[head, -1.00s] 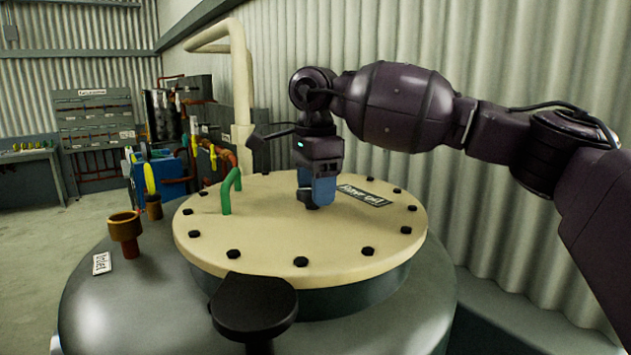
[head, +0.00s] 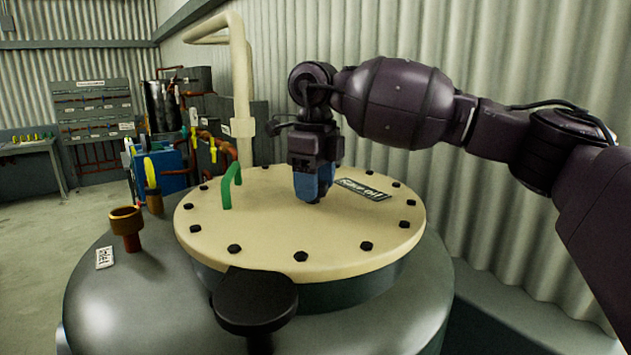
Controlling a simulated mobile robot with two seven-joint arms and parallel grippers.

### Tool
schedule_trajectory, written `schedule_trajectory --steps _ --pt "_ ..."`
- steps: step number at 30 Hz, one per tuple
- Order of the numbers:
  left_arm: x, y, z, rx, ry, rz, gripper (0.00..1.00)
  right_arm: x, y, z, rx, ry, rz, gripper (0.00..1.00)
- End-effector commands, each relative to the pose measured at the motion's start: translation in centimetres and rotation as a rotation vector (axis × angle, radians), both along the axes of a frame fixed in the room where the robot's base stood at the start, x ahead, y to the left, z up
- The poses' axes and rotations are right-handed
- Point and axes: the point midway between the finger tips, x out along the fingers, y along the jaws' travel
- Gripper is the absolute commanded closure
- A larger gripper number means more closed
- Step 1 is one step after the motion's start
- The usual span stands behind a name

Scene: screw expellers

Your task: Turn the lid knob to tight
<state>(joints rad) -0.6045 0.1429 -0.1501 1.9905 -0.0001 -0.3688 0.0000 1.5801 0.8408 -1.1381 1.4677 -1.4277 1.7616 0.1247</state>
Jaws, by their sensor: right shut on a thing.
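The round cream lid (head: 280,235) lies on top of a dark grey tank (head: 130,290). Black bolts ring its edge. A green handle (head: 231,186) stands on its left side, and a label (head: 362,190) is at its right. My right gripper (head: 314,196) points straight down over the lid's middle. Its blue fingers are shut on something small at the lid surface. The fingers hide that thing, so the knob itself cannot be made out. My left gripper is not in view.
A brass inlet cup (head: 127,228) with a label (head: 105,258) stands on the tank's left shoulder. A cream pipe (head: 241,90) rises behind the lid. A corrugated wall (head: 560,60) stands at the right. Floor at the left (head: 35,230) is clear.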

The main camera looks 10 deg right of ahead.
Motion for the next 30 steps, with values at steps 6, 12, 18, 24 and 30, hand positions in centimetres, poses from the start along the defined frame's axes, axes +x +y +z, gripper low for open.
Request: schedule_trajectory --steps 6,12,18,24,30 --pt "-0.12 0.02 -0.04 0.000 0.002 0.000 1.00 -0.03 0.03 0.15 0.000 -0.003 -0.125 0.68" --pt "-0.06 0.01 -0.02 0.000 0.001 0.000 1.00 -0.05 0.05 0.15 0.000 -0.003 -0.191 0.68" --pt "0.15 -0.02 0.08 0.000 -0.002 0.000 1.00 -0.05 0.06 0.16 0.000 -0.003 -0.216 0.68" --pt "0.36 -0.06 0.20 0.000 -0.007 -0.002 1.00 -0.04 0.06 0.17 0.001 -0.003 -0.220 0.68" --pt "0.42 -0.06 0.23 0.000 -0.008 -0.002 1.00 -0.03 0.05 0.17 0.001 -0.003 -0.220 0.40"
